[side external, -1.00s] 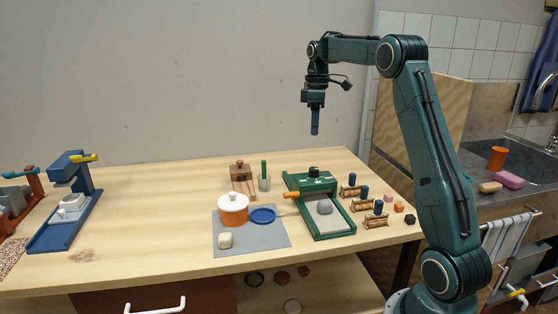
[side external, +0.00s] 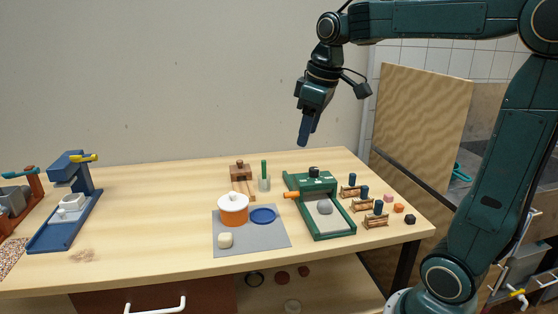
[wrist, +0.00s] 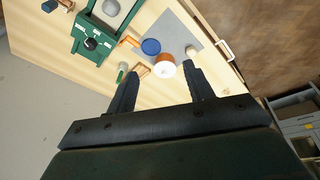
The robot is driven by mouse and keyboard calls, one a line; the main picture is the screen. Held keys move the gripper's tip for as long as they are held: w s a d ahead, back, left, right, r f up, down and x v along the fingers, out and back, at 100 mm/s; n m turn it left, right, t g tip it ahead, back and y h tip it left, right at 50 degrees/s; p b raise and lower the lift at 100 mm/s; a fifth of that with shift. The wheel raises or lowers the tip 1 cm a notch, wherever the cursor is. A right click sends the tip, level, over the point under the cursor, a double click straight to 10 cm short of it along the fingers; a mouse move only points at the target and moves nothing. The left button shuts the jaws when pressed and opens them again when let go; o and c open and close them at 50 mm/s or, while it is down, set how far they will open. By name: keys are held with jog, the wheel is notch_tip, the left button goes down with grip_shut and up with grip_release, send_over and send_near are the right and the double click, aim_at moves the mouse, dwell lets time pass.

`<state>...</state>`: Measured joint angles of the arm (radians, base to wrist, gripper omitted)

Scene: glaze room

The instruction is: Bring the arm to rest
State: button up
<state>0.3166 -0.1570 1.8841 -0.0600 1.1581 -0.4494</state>
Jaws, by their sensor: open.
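My gripper (side external: 305,132) is in the air above the back of the wooden table (side external: 150,195), tilted with its fingers pointing down and slightly left. It touches nothing. In the wrist view my gripper (wrist: 160,84) shows two dark fingers spread apart with nothing between them. Below it, the orange pot with a white lid (side external: 233,212) stands on a grey mat (side external: 270,238), beside a blue dish (side external: 263,215) and a pale lump (side external: 225,240).
A green press (side external: 322,228) holding a grey lump stands right of the mat. Several small stamps and coloured cubes (side external: 399,208) lie at the table's right. A blue press (side external: 62,225) stands at the left. A wooden tool (side external: 240,172) and a cup with a green stick (side external: 264,180) stand behind the pot.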

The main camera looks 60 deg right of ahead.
jog(key=s+a+f+m+t, duration=0.1)
jog(key=s+a+f, duration=0.2)
jog(key=s, duration=0.4)
jog(key=s+a+f+m+t, duration=0.1)
jog(key=s+a+f, duration=0.3)
jog(key=s+a, duration=0.2)
jog(key=shift+s+a+t+y, duration=0.3)
jog(key=shift+s, duration=0.35)
